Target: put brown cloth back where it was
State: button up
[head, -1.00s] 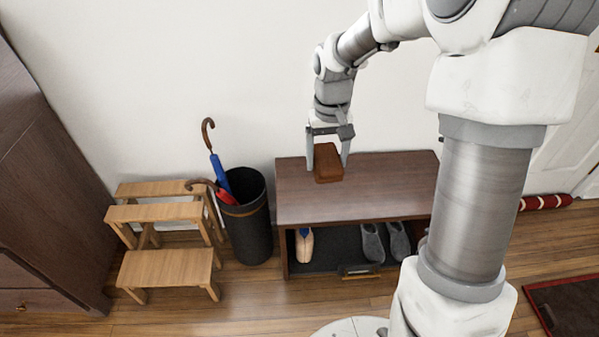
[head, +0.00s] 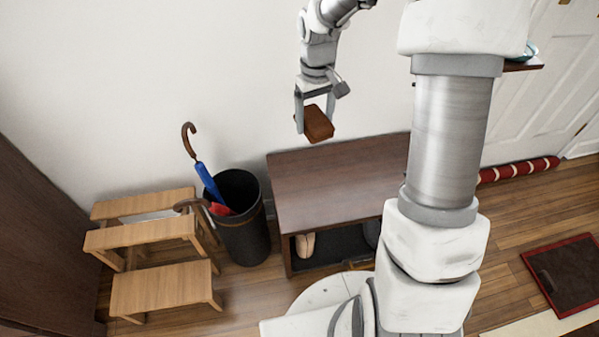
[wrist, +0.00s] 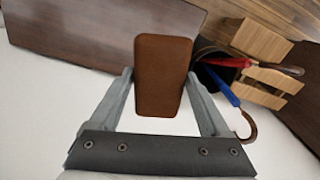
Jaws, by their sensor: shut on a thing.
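The brown cloth (head: 318,123) is a small, block-like brown piece. My gripper (head: 315,120) is shut on it and holds it in the air, above and apart from the dark wooden bench (head: 345,180). In the wrist view the cloth (wrist: 162,75) sits between the two fingers of my gripper (wrist: 162,90), with its broad face toward the camera. The bench top (wrist: 80,30) shows beyond it at the upper left. The visible bench top is bare.
A black bin (head: 243,238) with blue and red umbrellas stands left of the bench. A wooden step stool (head: 163,285) is further left. Shoes (head: 305,244) sit on the bench's lower shelf. A rolled red draught stopper (head: 520,169) lies by the door. A dark mat (head: 568,275) lies right.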

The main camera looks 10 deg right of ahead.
jog(key=w+d+f+n+p, duration=0.1)
jog(key=w+d+f+n, duration=0.4)
jog(key=f+n, duration=0.35)
jog(key=w+d+f+n+p, duration=0.2)
jog(key=w+d+f+n, duration=0.25)
jog(key=f+n, duration=0.35)
jog(key=m+b, duration=0.1)
jog(key=b, duration=0.3)
send_over(301, 176)
notch_tip(301, 176, down, 8)
jog(key=shift+f, duration=0.1)
jog(key=shift+f+b, duration=0.6)
jog(key=shift+f, duration=1.4)
jog(key=shift+f, duration=0.2)
jog(key=o, duration=1)
jog(key=shift+r, duration=0.1)
